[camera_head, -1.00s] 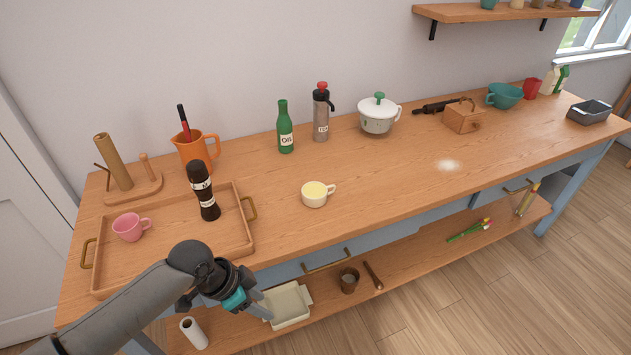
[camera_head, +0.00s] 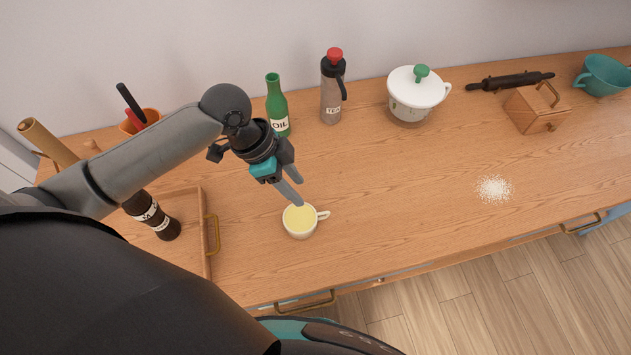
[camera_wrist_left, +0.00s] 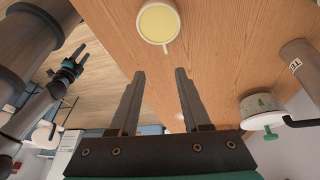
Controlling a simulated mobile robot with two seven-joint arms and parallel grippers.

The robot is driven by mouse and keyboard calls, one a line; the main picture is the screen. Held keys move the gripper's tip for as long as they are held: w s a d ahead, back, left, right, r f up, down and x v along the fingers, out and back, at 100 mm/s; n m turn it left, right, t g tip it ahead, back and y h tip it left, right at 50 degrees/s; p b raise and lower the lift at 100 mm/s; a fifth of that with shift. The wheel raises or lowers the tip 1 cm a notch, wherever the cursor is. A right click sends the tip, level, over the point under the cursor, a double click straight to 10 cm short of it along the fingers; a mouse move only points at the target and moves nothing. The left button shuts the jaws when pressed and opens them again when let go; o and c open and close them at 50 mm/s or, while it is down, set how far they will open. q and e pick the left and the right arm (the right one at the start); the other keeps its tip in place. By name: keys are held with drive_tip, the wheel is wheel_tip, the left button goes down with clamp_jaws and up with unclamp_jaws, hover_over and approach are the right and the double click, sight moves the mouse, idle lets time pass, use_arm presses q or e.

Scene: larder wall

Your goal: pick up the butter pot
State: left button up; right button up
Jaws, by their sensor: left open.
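The butter pot is a small cream cup with a handle on its right and pale yellow filling (camera_head: 300,221). It stands upright on the wooden worktop near the front edge. My left gripper (camera_head: 298,193) is open and empty, with its fingertips just above and behind the pot's far rim in the head view. In the left wrist view the pot (camera_wrist_left: 158,24) lies beyond the two spread fingers (camera_wrist_left: 160,74), with nothing between them. My right gripper (camera_wrist_left: 71,66) shows small at the left of the left wrist view, away from the pot; its jaws are too small to read.
A wooden tray (camera_head: 205,240) with a dark mill (camera_head: 150,215) stands left of the pot. A green oil bottle (camera_head: 277,106), a flask (camera_head: 332,92) and a lidded white pot (camera_head: 413,98) stand behind. White powder (camera_head: 494,189) lies right.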

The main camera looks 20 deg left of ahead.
use_arm(q)
hover_over(324, 212)
drive_tip(key=s+a, duration=0.1)
drive_tip(key=a, duration=0.1)
wheel_tip(324, 212, down, 8)
drive_tip(key=shift+s+f+b, duration=0.1)
drive_tip(key=shift+b, duration=0.25)
drive_tip(key=shift+d+f, duration=0.3)
drive_tip(key=shift+f, duration=0.3)
drive_tip(key=shift+w+x, duration=0.25)
drive_tip(key=shift+x, duration=1)
drive_tip(key=shift+w+x, duration=0.25)
drive_tip(key=shift+x, duration=0.95)
use_arm(e)
drive_tip(key=shift+s+f, duration=0.3)
drive_tip(key=shift+f, duration=0.35)
use_arm(q)
clamp_jaws()
use_arm(e)
drive_tip(key=shift+s, duration=0.1)
